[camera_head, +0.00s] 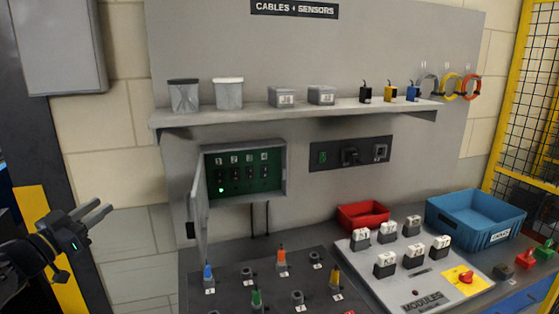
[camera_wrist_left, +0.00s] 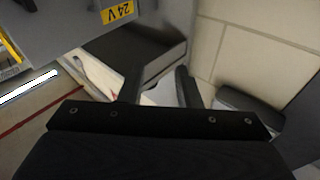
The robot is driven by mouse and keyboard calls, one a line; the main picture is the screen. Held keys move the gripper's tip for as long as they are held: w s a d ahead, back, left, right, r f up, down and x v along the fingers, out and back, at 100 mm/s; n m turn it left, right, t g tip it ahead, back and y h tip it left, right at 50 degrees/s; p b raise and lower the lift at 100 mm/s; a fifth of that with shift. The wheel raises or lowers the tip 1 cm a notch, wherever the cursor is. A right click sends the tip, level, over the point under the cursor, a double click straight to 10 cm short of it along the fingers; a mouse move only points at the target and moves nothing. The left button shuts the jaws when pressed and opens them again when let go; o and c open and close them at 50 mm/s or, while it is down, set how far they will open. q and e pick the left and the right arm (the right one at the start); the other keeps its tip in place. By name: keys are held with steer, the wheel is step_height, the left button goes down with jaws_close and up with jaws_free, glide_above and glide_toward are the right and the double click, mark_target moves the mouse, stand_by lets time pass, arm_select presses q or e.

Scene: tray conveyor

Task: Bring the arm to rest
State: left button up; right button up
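My left gripper (camera_head: 104,207) is at the left of the head view, in front of the stone wall and left of the bench. Its two dark fingers point up and to the right, with nothing between them. In the left wrist view the fingers (camera_wrist_left: 158,88) stand apart with a gap, and no held object shows. My right gripper is in neither view.
A green panel box (camera_head: 246,171) with its door (camera_head: 200,212) swung open is right of my left gripper. The shelf (camera_head: 300,112) holds bins and small parts. The bench carries coloured connectors, a modules board (camera_head: 415,296), a red bin (camera_head: 362,216) and a blue crate (camera_head: 476,216).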

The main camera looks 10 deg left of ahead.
arm_select(q)
steer(key=s+d+f+n+g, duration=0.1)
steer(key=s+d+f+g, duration=0.3)
steer(key=d, duration=0.7)
steer(key=s+d+f+n+g, duration=0.2)
steer(key=s+d+f+g, duration=0.3)
steer(key=s+d+f, duration=0.3)
steer(key=s+d+f+n+g, duration=0.1)
steer(key=s+d+f+g, duration=0.4)
steer(key=s+d, duration=0.4)
steer(key=d+f, duration=0.1)
steer(key=d, duration=0.5)
steer(key=shift+s+d+f+n, duration=0.15)
steer(key=shift+s+n, duration=0.1)
steer(key=shift+n, duration=0.05)
